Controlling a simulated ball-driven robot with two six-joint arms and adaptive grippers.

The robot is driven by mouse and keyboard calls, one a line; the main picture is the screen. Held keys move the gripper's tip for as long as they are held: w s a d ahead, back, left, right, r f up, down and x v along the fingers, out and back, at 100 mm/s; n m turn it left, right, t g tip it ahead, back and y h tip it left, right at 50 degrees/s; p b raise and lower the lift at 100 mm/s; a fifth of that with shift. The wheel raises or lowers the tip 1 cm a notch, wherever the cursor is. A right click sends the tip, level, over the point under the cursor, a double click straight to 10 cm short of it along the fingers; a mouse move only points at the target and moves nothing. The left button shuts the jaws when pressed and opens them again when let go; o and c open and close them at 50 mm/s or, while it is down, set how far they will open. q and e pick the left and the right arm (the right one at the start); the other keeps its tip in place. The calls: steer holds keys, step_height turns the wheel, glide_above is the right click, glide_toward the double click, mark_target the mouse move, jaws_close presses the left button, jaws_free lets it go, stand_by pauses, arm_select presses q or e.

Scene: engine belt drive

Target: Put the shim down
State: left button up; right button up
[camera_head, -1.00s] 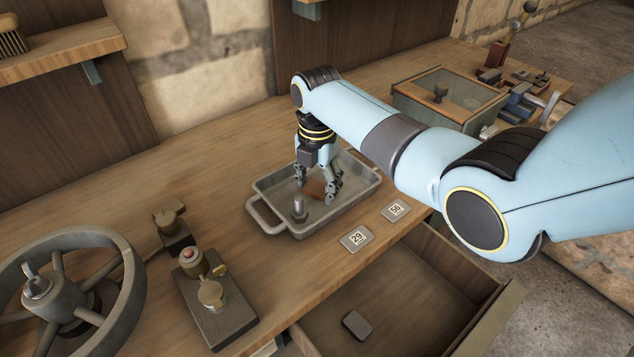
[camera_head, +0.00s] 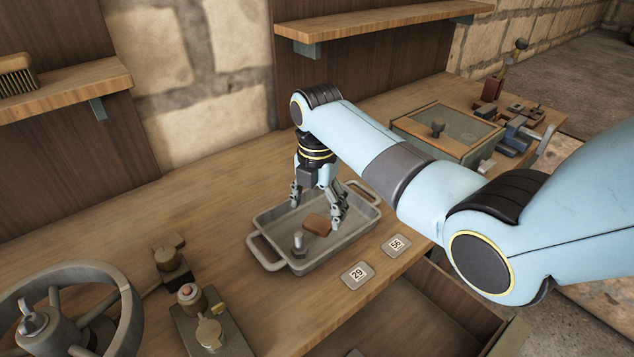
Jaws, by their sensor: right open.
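A small reddish-brown flat piece (camera_head: 317,225), which looks like the shim, lies in the grey metal tray (camera_head: 271,260) on the bench. A grey bolt (camera_head: 298,245) stands upright in the tray, left of and nearer than the brown piece. My right gripper (camera_head: 316,206) is open above the tray, its fingers pointing down and spread apart. The brown piece lies below the fingers and shows whole, with nothing held between them. My left gripper is out of view.
Two plates marked 29 (camera_head: 357,275) and 56 (camera_head: 396,246) lie before the tray. An open drawer (camera_head: 420,310) juts out below. A handwheel (camera_head: 70,310) and a fixture with knobs (camera_head: 208,325) stand left. A lidded box (camera_head: 447,130) sits behind right.

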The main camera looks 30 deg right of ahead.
mark_target(317, 224)
step_height(317, 224, up, 8)
steer(key=shift+r, duration=0.2)
stand_by(0.5)
